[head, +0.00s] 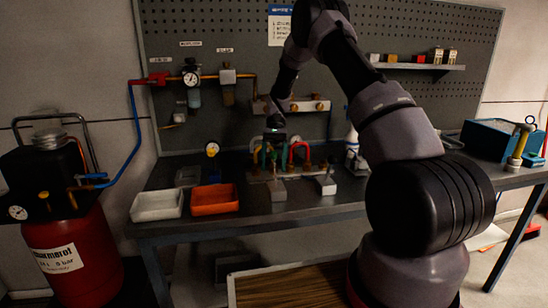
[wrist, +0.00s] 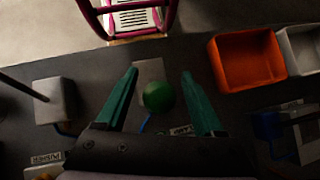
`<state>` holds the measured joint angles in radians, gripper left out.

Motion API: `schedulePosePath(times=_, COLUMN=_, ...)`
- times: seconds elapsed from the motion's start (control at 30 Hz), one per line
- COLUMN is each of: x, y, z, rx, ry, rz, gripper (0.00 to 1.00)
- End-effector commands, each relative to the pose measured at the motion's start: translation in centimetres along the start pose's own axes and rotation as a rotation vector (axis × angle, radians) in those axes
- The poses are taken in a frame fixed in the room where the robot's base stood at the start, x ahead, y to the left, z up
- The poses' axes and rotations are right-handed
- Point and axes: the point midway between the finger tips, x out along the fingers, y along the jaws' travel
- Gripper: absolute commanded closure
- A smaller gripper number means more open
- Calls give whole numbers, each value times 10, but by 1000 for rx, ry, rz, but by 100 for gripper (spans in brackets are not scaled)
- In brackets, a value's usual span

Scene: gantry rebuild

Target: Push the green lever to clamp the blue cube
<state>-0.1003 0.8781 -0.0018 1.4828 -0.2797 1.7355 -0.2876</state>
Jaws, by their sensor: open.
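The green lever shows in the wrist view as a round green knob (wrist: 158,96), seen from above. My gripper (wrist: 160,74) is open, with one teal finger on each side of the knob. Gaps show between the knob and both fingers, and nothing is held. A grey block (wrist: 148,69) lies partly behind the knob. I cannot clearly pick out the blue cube. Small blue parts show by the fixtures, and my gripper body hides some of that area.
An orange tray (head: 214,199) and a white tray (head: 157,205) stand on the bench left of the fixtures. Another grey block (wrist: 55,101) with a rod stands left in the wrist view. A pegboard with pipes rises behind. A red tank (head: 75,258) stands at left.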

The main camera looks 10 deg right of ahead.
Motion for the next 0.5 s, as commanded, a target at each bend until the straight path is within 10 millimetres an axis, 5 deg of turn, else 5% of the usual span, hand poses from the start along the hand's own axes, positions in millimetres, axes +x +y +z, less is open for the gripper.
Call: schedulePosePath(times=0.5, x=-90, y=0, z=-1, rx=1, ry=3, rz=-2, gripper=30)
